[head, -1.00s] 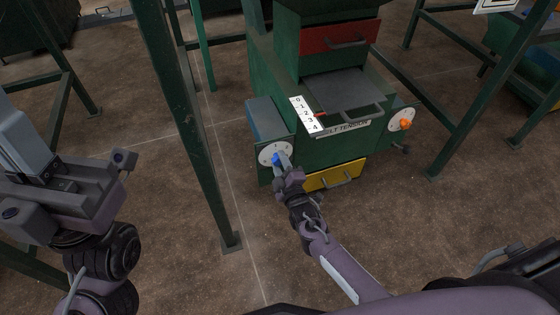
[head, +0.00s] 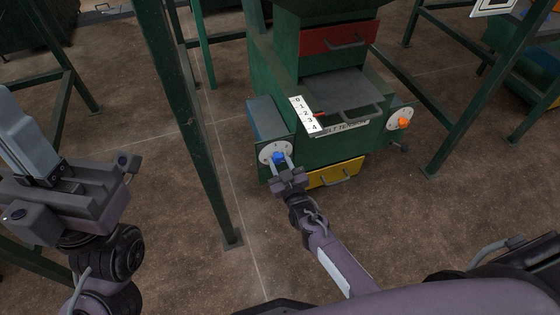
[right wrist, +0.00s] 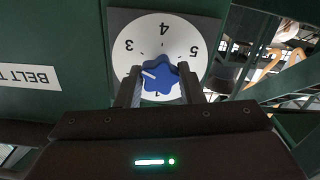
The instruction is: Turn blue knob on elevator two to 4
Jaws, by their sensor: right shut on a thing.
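The blue knob (head: 278,157) sits on a round white dial (head: 265,152) at the left front of the green machine. In the right wrist view the blue knob (right wrist: 160,80) is star-shaped, on the upside-down dial (right wrist: 180,40) with 3, 4 and 5 readable. Its white mark points left, a little below the 3; the 4 is at the top. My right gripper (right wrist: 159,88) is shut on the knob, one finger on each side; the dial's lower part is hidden. My left gripper (head: 80,195) is at the left, away from the machine; its fingers are unclear.
An orange knob (head: 404,123) is on a second dial at the machine's right. A 0-to-4 scale (head: 306,114) with a red pointer lies on top. A yellow drawer (head: 336,173) is below. A green post (head: 190,130) stands left of the machine.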

